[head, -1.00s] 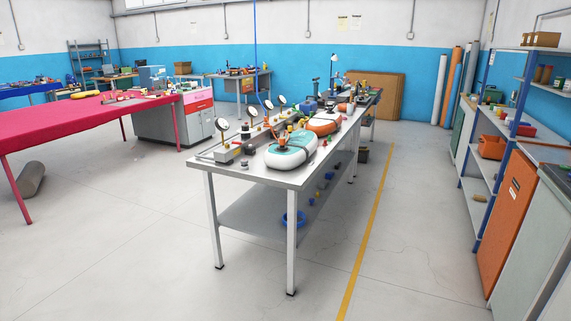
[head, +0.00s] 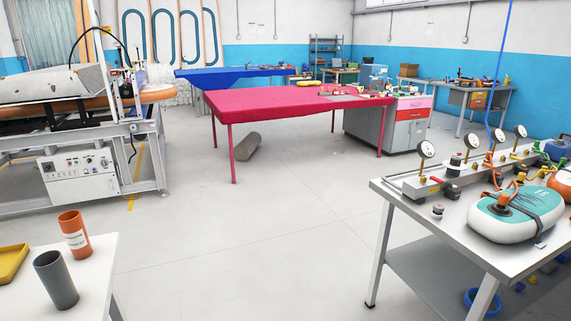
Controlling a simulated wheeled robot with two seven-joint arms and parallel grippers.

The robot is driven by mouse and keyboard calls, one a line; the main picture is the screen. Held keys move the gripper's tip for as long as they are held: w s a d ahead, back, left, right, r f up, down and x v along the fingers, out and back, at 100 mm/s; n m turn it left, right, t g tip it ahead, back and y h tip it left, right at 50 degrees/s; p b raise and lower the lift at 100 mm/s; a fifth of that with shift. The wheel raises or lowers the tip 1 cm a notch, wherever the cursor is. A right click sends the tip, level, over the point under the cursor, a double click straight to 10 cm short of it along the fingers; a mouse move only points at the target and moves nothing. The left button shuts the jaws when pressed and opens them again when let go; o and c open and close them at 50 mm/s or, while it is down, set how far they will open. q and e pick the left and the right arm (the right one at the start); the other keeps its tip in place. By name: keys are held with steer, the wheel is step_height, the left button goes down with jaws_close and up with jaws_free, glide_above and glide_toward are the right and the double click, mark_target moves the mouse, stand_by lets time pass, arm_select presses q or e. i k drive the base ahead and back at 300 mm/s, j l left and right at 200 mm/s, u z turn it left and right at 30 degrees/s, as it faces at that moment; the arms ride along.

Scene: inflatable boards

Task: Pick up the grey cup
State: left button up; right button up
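The grey cup (head: 56,280) is a dark grey, tall cylinder with an open top. It stands, slightly tilted in the picture, on a white table (head: 96,265) at the lower left of the head view. An orange cup (head: 74,234) with a white label stands just behind it. Neither of my grippers shows in the head view.
A yellow tray (head: 11,264) lies left of the grey cup, cut by the picture edge. A metal workbench (head: 408,213) with gauges and an inflatable board (head: 515,217) stands at the right. A red table (head: 290,104) stands farther back. Open floor (head: 240,250) lies between.

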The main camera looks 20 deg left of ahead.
mark_target(50, 266)
steer(key=i+u, duration=0.15)
steer(key=u, duration=0.25)
steer(key=i+u, duration=0.15)
steer(key=u, duration=0.3)
steer(key=i+l+u, duration=0.1)
steer(key=u, duration=0.3)
steer(key=i+l+u, duration=0.1)
steer(key=u, duration=0.35)
steer(key=l+u, duration=0.25)
steer(key=u, duration=0.15)
steer(key=i+l+u, duration=0.1)
steer(key=l+u, duration=0.15)
steer(key=u, duration=0.2)
